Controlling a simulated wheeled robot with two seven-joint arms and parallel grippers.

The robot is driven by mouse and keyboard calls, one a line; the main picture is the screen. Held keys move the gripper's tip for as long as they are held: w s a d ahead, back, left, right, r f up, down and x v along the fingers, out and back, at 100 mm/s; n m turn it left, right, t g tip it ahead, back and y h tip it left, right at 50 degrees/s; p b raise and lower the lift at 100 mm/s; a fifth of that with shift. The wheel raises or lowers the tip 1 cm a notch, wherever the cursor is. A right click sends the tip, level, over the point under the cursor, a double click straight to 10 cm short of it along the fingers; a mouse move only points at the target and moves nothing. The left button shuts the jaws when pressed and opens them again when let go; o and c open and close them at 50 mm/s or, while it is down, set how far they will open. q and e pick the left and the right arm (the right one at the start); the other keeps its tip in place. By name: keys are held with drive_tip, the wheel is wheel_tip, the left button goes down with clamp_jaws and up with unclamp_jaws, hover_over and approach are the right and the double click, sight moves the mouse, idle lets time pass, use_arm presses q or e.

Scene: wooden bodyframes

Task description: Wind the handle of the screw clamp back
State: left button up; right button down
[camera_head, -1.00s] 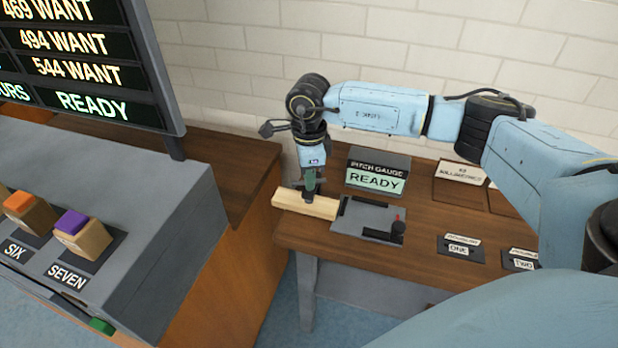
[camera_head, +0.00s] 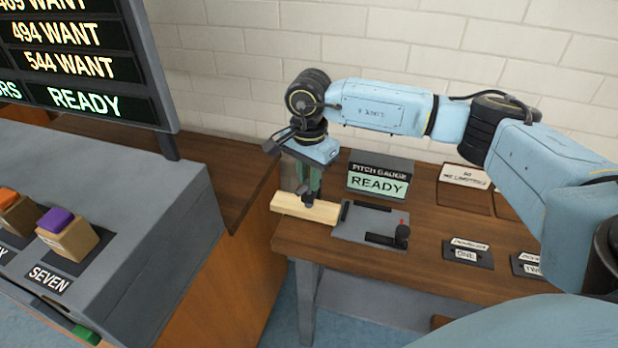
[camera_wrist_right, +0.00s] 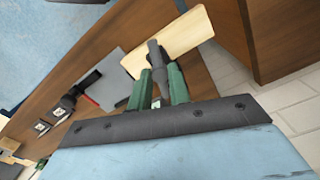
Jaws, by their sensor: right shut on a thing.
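My right gripper (camera_head: 309,190) reaches down over a pale wooden block (camera_head: 289,206) at the left end of the brown bench. Its green fingers are shut on a dark grey upright handle (camera_wrist_right: 155,52), which appears to be the screw clamp's handle. The handle stands at the block, also seen in the right wrist view (camera_wrist_right: 184,38). The rest of the clamp is hidden or too small to make out. My left gripper is not in view.
A grey plate (camera_head: 372,220) with black bars and a black knob (camera_head: 402,236) lies right of the block. The pitch gauge display (camera_head: 379,178) reads READY behind it. Number stands (camera_head: 467,252) sit further right. A grey console (camera_head: 150,215) stands left, across a gap.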

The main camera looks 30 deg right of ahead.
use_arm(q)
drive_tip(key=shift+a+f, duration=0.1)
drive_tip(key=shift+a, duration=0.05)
use_arm(e)
drive_tip(key=shift+f, duration=0.1)
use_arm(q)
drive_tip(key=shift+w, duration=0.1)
use_arm(e)
drive_tip(key=c, duration=1.3)
unclamp_jaws()
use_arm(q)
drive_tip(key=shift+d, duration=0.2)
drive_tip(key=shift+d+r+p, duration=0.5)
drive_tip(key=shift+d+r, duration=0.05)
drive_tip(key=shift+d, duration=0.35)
use_arm(e)
wheel_tip(320, 180, up, 14)
drive_tip(key=shift+f, duration=0.25)
drive_tip(key=shift+c, duration=0.2)
